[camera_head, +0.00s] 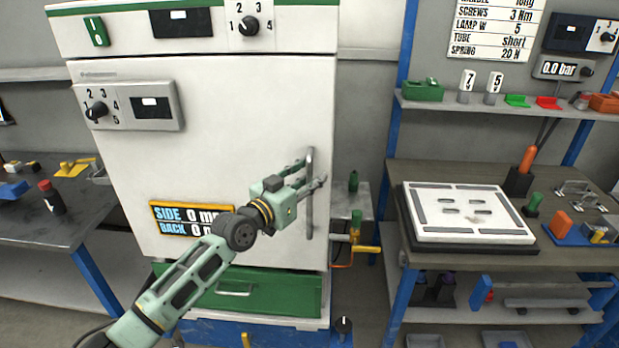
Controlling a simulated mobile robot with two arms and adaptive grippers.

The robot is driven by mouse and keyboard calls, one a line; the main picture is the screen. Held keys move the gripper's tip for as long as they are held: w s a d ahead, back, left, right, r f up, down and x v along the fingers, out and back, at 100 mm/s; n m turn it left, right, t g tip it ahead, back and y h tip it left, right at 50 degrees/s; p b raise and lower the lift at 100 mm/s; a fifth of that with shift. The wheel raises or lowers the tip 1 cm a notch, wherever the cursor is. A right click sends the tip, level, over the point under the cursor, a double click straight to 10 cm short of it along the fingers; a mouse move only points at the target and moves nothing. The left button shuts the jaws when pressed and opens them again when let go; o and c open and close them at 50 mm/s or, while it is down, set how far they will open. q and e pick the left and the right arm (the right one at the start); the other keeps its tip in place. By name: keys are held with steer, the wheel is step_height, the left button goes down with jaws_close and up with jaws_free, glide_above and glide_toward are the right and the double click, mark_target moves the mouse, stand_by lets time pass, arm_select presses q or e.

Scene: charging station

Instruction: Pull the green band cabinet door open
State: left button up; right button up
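The white cabinet with a green band along its top edge has a large front door (230,130), which looks shut. A grey vertical bar handle (309,215) stands at the door's right side. My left gripper (312,173) is at the upper half of this handle. Its two fingers are spread, one tip at the left of the bar and the other reaching past it to the right. I cannot tell whether they touch the bar. My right gripper is not in view.
A green drawer (270,294) sits below the door. A yellow-handled valve (365,248) is right of the cabinet. A workbench with a white plate (460,230) stands at the right, and a grey table (40,225) at the left.

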arm_select(q)
jaws_close()
steer(key=shift+s, duration=0.1)
stand_by(0.4)
